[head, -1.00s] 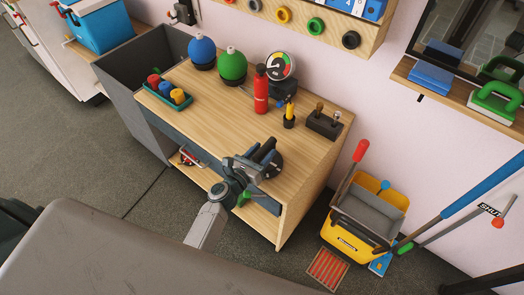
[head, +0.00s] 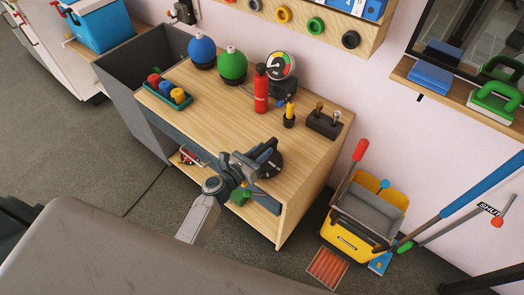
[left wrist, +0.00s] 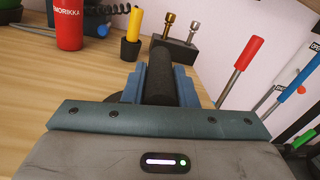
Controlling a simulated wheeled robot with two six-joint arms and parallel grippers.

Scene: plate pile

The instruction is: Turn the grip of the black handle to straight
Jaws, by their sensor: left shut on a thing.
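The black handle (head: 267,150) sits near the front right edge of the wooden workbench, on a round dark base (head: 275,168). My left gripper (head: 258,158) is shut on the black handle's grip. In the left wrist view the dark cylindrical grip (left wrist: 161,75) lies between the two blue-grey fingers of the gripper (left wrist: 160,88), pointing away from the camera. The gripper hides part of the handle and its base. My right gripper is not in view.
On the workbench (head: 215,105) stand a red bottle (head: 261,90), a gauge (head: 281,66), a yellow-topped holder (head: 289,115) and a dark block with two pegs (head: 323,124). A yellow bucket (head: 350,235) stands on the floor to the right.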

